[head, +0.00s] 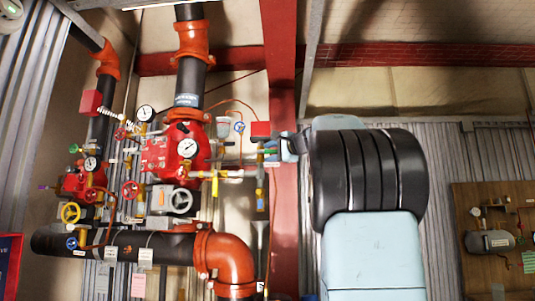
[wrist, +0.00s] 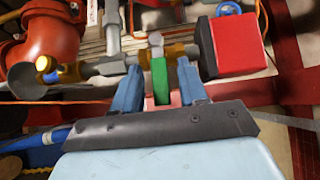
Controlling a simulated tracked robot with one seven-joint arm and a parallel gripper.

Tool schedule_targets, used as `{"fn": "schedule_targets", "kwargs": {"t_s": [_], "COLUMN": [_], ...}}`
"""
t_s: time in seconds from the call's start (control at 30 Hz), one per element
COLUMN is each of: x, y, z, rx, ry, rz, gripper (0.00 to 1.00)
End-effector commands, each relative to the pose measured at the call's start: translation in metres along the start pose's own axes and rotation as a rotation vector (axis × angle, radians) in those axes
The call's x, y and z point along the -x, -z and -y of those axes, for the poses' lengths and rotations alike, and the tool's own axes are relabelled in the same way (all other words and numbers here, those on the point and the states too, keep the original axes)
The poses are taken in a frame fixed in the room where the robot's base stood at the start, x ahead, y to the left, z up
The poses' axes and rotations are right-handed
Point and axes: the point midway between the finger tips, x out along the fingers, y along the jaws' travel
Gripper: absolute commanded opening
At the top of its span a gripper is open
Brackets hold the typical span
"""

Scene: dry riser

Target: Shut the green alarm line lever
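The green lever (wrist: 159,82) hangs below a brass valve fitting (wrist: 178,52) in the wrist view. It lies between the two blue fingers of my gripper (wrist: 158,68), with a gap on each side. The gripper is open and I see no finger touching the lever. How deep the lever reaches between the fingers is hard to tell. In the head view my gripper (head: 286,147) is at the right end of the valve piping, beside a small green piece (head: 271,153) that looks like the lever. My own arm hides the space to its right.
A red box (wrist: 235,45) sits close right of the fingers; it also shows in the head view (head: 261,129). A grey pipe (wrist: 113,35) and orange pipe (wrist: 50,42) are at left. A red column (head: 283,220) stands behind. A wooden board (head: 495,235) is far right.

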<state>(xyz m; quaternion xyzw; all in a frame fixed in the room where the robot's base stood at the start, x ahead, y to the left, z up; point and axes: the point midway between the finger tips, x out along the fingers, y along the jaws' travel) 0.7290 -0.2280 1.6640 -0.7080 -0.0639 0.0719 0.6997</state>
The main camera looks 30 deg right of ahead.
Motion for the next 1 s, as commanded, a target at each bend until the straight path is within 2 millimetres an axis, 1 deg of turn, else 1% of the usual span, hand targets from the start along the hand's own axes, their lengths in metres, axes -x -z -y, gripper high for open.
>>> {"fn": "schedule_targets", "kwargs": {"t_s": [0.17, 0.27, 0.37, 0.7, 0.8, 0.9, 1.0], "x": [0.002, 0.009, 0.023, 0.089, 0.106, 0.119, 0.129], "y": [0.0, 0.0, 0.0, 0.0, 0.0, 0.0, 0.0], "z": [0.001, 0.001, 0.001, 0.0, -0.001, -0.001, -0.001], "rx": [0.0, 0.0, 0.001, 0.0, 0.0, 0.001, 0.001], "ry": [0.001, 0.001, 0.001, 0.002, 0.001, 0.001, 0.0], "rz": [0.0, -0.001, -0.002, -0.002, -0.002, -0.001, 0.0], "gripper": [0.43, 0.43, 0.43, 0.43, 0.43, 0.43, 0.43]}}
